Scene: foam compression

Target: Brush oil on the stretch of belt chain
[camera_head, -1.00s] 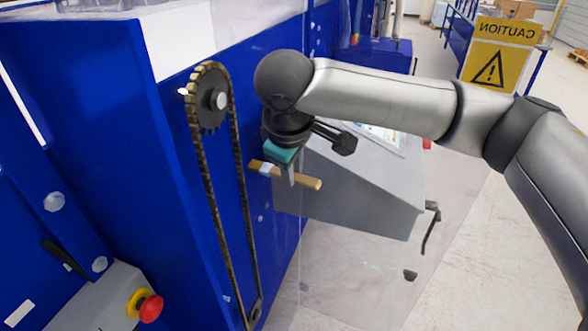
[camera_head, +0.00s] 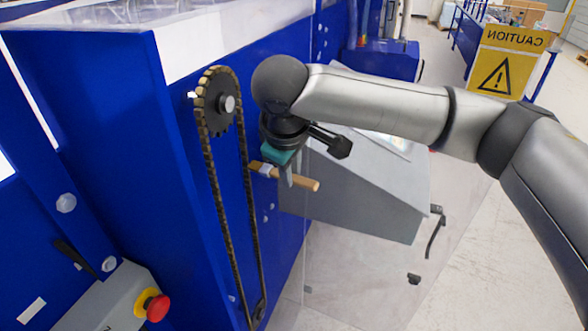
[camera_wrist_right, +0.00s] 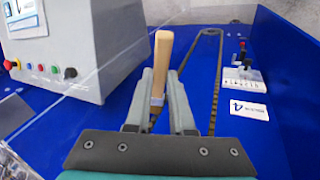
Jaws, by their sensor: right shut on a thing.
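The belt chain (camera_head: 211,175) hangs as a long narrow loop along the blue machine wall, over a dark toothed sprocket (camera_head: 215,104) at the top and a smaller one at the bottom. My right gripper (camera_head: 286,176) is shut on a brush with a wooden handle (camera_head: 306,184). The brush lies across the fingers, its head end pointing left at the chain's right strand. The tip appears very close to that strand; I cannot tell whether it touches. In the right wrist view the handle (camera_wrist_right: 163,58) stands between the fingers (camera_wrist_right: 157,100), left of the chain (camera_wrist_right: 217,80). My left gripper is not in view.
A grey sloped control box (camera_head: 355,190) stands right of the chain, behind the gripper. A red emergency button (camera_head: 157,307) sits at the lower left. A yellow caution sign (camera_head: 500,70) stands at the back right. Open floor lies on the right.

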